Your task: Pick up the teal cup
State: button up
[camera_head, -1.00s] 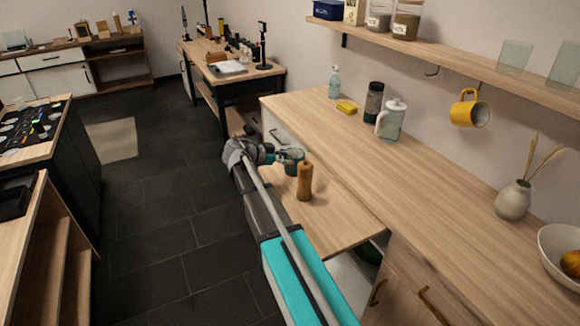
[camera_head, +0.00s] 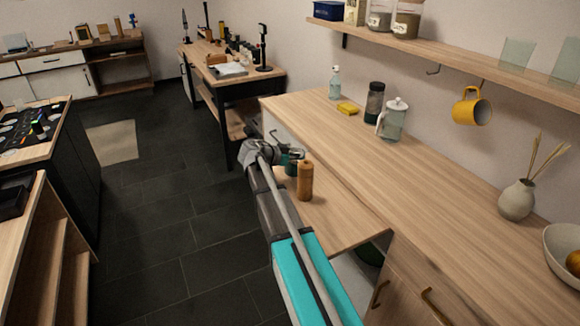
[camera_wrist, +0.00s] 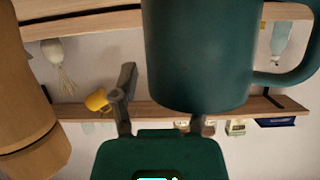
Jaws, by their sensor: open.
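The teal cup (camera_head: 294,156) stands on the lower wooden surface (camera_head: 345,215) in the head view, partly hidden by my gripper and the wooden mill. It fills the upper middle of the wrist view (camera_wrist: 200,55), with its handle to the right. My gripper (camera_head: 279,157) is at the left side of the cup in the head view. In the wrist view my gripper (camera_wrist: 162,108) is open, with one finger left of the cup and the other partly hidden behind it. I cannot tell whether either finger touches the cup.
A wooden mill (camera_head: 305,182) stands close to the cup and also shows at the left of the wrist view (camera_wrist: 28,110). The lower surface in front is clear.

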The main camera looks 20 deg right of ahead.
dwell(0.3)
grip_shut()
dwell(0.3)
